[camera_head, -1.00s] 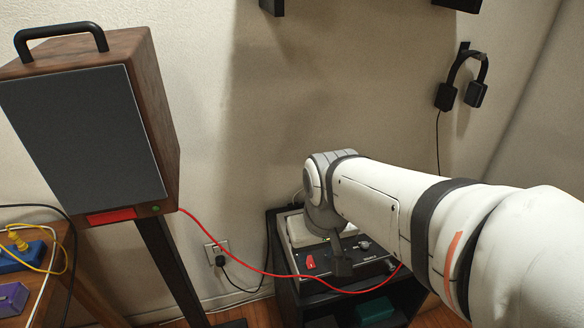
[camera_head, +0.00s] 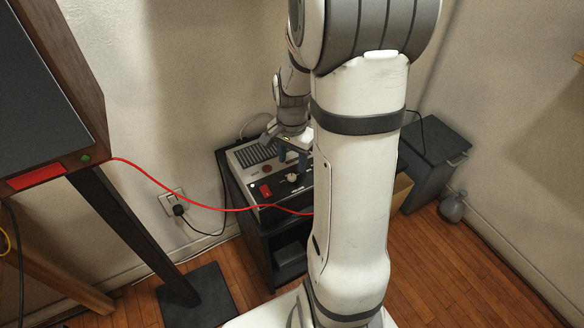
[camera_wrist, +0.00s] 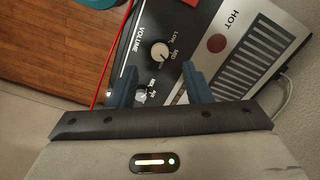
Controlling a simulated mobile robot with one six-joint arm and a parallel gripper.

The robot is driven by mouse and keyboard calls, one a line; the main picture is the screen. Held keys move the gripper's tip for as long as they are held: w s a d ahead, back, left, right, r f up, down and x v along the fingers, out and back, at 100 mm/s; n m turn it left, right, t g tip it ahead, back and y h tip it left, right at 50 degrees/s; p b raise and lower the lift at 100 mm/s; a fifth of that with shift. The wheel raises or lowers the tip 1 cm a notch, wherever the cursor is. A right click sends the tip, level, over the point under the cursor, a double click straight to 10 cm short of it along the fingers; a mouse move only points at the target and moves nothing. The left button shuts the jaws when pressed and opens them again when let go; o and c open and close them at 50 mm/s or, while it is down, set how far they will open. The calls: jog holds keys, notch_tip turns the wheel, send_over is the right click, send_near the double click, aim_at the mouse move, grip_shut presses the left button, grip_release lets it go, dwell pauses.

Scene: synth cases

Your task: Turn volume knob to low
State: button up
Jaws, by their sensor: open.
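The volume knob (camera_wrist: 159,49) is a small cream round knob on the black front panel of the amplifier (camera_head: 245,150). A pale knob (camera_head: 292,177) shows on the panel in the head view. My gripper (camera_wrist: 158,78) is open, its two blue fingers apart and empty. The volume knob appears just beyond the fingertips, between their lines. In the head view my gripper (camera_head: 293,155) is over the panel.
A second knob (camera_wrist: 141,97) is partly hidden by my left finger. A red switch (camera_head: 266,190) is on the panel. A red cable (camera_head: 190,195) runs across the panel's front to the speaker (camera_head: 75,110). A black cabinet (camera_head: 432,155) stands right. A round dark red spot (camera_wrist: 217,43) is near HOT.

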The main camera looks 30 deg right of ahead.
aim_at(292, 176)
notch_tip(292, 176, down, 6)
jog(key=shift+r+b, duration=0.1)
jog(key=shift+b, duration=0.4)
jog(key=shift+c, duration=0.5)
